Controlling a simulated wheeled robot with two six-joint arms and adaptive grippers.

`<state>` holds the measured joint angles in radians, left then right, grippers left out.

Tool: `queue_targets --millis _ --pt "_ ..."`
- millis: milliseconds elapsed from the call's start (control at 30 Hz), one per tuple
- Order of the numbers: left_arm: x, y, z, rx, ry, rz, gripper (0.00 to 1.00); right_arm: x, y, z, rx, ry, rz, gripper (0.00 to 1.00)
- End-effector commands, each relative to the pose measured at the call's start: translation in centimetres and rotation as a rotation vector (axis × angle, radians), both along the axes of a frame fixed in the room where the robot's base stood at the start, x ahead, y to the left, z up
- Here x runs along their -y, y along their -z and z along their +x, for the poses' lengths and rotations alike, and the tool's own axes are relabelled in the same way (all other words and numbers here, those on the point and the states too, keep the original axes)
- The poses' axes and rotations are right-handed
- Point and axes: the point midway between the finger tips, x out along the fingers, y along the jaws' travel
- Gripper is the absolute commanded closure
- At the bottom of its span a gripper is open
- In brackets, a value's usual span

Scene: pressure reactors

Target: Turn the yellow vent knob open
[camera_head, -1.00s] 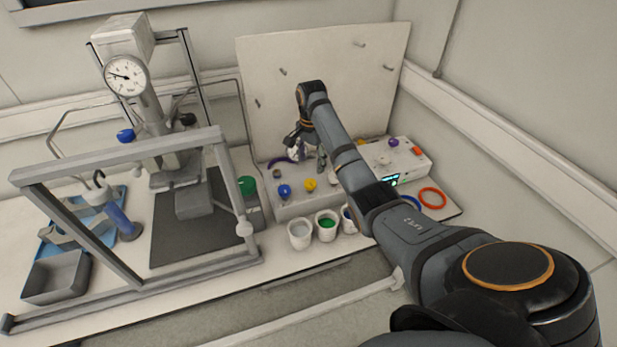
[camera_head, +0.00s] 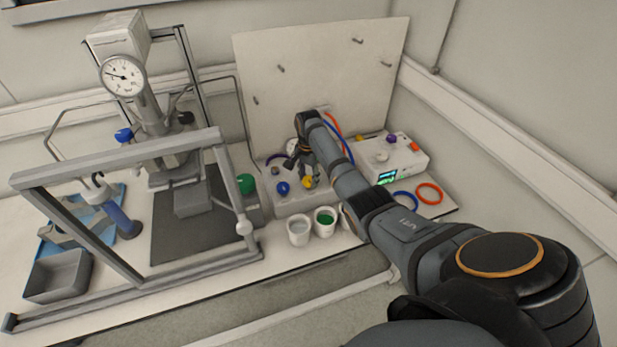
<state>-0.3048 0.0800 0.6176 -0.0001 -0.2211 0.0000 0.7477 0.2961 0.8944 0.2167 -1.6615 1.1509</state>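The yellow knob (camera_head: 307,183) is on the top of a low white block (camera_head: 288,207), to the right of a blue knob (camera_head: 283,188). My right gripper (camera_head: 304,176) reaches down from above with its fingers close around the yellow knob, partly hiding it. The fingers look spread apart; whether they touch the knob I cannot tell. My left gripper is not in view.
White cups (camera_head: 299,232) stand in front of the block. A white box with a screen (camera_head: 387,177) and coloured rings (camera_head: 429,194) lie to the right.

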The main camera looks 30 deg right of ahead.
Motion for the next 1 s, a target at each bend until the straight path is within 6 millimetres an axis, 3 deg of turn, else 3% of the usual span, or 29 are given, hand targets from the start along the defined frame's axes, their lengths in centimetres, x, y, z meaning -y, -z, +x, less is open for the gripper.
queue_targets --millis 33,200,567,1000 --pt "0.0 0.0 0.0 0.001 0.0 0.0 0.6 0.0 0.0 0.0 -0.001 0.0 0.0 0.7" --pt "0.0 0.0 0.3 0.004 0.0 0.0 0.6 0.0 0.0 0.0 -0.001 0.0 0.0 0.91" --pt "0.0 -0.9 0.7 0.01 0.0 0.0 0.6 0.0 -0.3 0.0 -0.002 -0.073 -0.001 0.91" --pt "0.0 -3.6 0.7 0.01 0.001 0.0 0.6 0.0 -0.4 0.0 -0.001 -0.44 0.0 0.91"
